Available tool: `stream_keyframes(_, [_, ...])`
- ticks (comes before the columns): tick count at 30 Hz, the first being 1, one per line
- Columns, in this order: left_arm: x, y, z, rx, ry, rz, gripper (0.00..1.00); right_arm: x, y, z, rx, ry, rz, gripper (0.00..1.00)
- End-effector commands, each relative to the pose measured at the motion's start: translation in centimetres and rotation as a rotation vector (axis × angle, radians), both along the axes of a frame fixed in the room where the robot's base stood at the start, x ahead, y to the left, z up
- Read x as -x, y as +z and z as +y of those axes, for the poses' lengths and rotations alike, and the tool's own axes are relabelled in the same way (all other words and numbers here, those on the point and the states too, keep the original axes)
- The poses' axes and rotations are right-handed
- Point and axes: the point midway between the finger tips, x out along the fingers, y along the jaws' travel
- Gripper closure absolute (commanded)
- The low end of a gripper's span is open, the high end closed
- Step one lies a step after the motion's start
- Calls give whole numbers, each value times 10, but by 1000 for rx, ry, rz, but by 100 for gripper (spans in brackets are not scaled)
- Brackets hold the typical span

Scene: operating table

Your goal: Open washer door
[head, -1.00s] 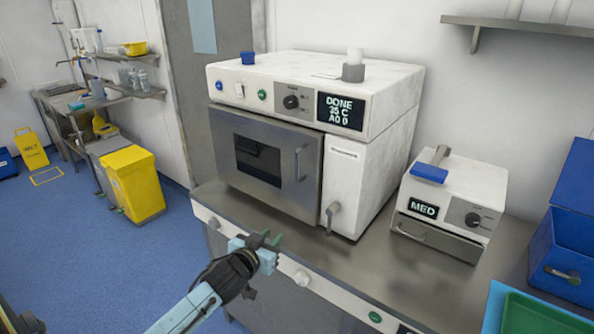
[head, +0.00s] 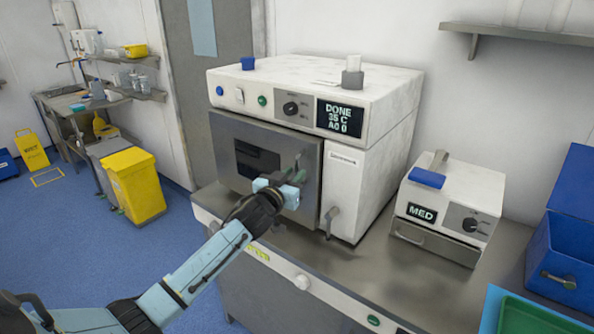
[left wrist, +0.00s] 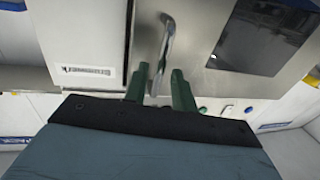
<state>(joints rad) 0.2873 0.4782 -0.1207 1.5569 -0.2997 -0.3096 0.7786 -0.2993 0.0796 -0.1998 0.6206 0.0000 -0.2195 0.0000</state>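The washer (head: 385,110) is a white boxy machine on a steel counter, its display reading "DONE 35 C A0 0". Its grey door (head: 225,150) with a dark window looks shut. My left gripper (head: 288,184) is in front of the door's right side, over the lower part of the vertical door handle (head: 298,165). In the left wrist view my gripper's green fingers (left wrist: 160,88) are apart, one on each side of the metal handle (left wrist: 166,45). I cannot tell whether they touch it. My right gripper is not in view.
A lever (head: 330,218) sticks out on the white panel right of the door. A small white unit marked "MED" (head: 450,205) and a blue bin (head: 562,255) stand to the right. The steel counter (head: 350,265) is clear in front of the washer.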

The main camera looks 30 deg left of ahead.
Motion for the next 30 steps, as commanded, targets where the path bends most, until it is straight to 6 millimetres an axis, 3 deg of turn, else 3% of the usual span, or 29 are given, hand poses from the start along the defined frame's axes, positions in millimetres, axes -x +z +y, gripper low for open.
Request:
stream_keyframes(7, [-23, 0, 3, 1, 0, 0, 74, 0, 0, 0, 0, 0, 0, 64])
stream_keyframes(18, [-27, 0, 3, 1, -1, -1, 74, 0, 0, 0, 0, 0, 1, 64])
stream_keyframes(24, [-26, 0, 3, 1, 0, 0, 98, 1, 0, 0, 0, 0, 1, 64])
stream_keyframes(30, [-26, 0, 3, 1, 0, 0, 100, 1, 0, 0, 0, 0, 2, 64])
